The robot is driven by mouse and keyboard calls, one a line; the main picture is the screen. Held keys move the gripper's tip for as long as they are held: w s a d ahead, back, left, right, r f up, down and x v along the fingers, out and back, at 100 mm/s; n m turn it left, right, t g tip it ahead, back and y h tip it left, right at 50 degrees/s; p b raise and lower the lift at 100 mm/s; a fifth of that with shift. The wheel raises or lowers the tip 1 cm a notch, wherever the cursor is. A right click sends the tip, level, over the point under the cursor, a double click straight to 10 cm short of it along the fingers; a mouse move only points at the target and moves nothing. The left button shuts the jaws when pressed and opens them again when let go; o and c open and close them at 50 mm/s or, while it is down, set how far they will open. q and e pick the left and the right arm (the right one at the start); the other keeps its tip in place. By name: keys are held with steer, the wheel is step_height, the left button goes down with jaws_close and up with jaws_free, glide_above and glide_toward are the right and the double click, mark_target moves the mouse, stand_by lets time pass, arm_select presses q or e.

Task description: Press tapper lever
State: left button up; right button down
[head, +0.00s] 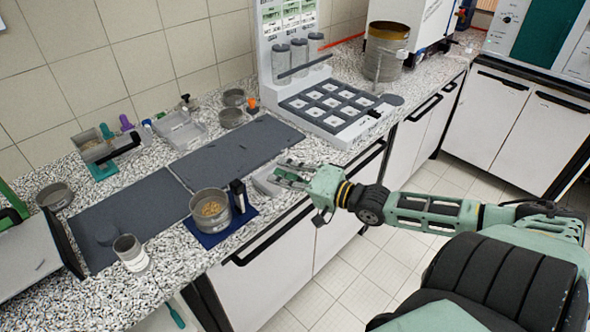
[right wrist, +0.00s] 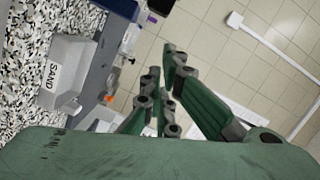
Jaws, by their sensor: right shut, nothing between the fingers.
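My right gripper (head: 288,175) reaches in from the right to the counter's front edge, and its fingers are shut with nothing between them. A light grey block (head: 266,183) lies at its fingertips; I cannot tell whether they touch. A round metal sieve (head: 210,207) with tan grains stands on a blue base (head: 222,228) to the left. A black upright piece (head: 238,194) stands beside the sieve; I cannot tell whether it is the tapper lever. In the right wrist view, the dark green fingers (right wrist: 160,92) show close up. My left gripper is not in view.
Dark mats (head: 236,150) cover the counter. A rack (head: 330,105) with several square pads stands behind my right gripper. A beaker (head: 130,253) stands at the front left. A grey box labelled SAND (right wrist: 66,74) shows in the right wrist view. The floor is clear.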

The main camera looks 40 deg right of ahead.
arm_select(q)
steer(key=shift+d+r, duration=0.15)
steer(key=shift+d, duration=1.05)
arm_select(e)
steer(key=v, duration=0.3)
steer(key=shift+s, duration=0.25)
steer(key=shift+d, duration=0.1)
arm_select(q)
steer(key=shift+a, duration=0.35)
